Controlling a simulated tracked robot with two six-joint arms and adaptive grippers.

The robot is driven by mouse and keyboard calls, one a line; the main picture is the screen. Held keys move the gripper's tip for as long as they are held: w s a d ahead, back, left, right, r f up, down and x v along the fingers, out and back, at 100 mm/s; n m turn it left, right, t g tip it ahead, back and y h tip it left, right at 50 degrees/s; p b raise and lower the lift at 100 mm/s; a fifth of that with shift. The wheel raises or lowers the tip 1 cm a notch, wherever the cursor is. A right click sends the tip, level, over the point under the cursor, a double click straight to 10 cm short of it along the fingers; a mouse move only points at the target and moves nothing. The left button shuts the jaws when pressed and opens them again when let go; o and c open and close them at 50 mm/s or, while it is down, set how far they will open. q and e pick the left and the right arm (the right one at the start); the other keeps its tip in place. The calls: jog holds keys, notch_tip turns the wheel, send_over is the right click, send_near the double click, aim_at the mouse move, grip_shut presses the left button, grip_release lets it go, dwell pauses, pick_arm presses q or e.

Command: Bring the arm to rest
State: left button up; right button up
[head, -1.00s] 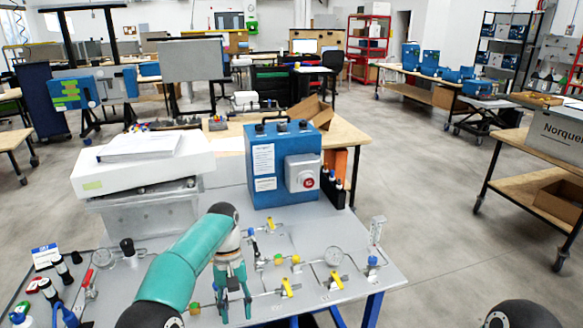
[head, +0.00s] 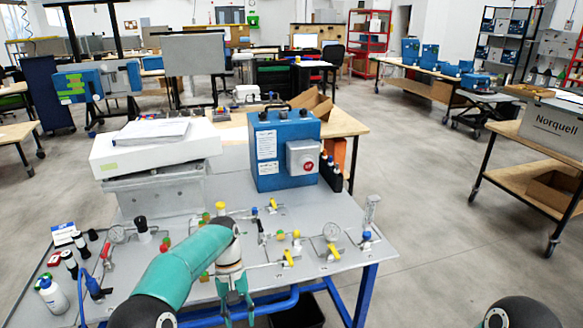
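My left arm (head: 185,265), teal with dark joints, comes in from the bottom left and bends down at its wrist. My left gripper (head: 237,312) hangs downward with its two teal fingers apart and nothing seen between them. It shows in front of the front edge of the grey work table (head: 330,275), over the blue frame below. A dark rounded part of my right arm (head: 518,314) shows at the bottom right. The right gripper is out of view.
The table holds tubing with yellow valves (head: 288,258), gauges (head: 331,231), a blue box (head: 285,150) with a red knob, and a white-topped unit (head: 155,150). Bottles (head: 52,295) stand at its left. Open floor (head: 440,240) lies to the right.

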pick_arm(q)
jog(key=s+d+f+t+h, duration=0.1)
jog(key=s+f, duration=0.4)
jog(key=f, duration=0.3)
jog(key=s+f+t+h, duration=0.1)
jog(key=s+f, duration=0.3)
jog(key=f, duration=0.4)
jog(key=s+f+t, duration=0.2)
jog(key=s, duration=1.6)
jog(key=shift+s+a+f+m+t, duration=0.2)
jog(key=shift+a+m+t, duration=0.1)
jog(key=shift+t, duration=0.1)
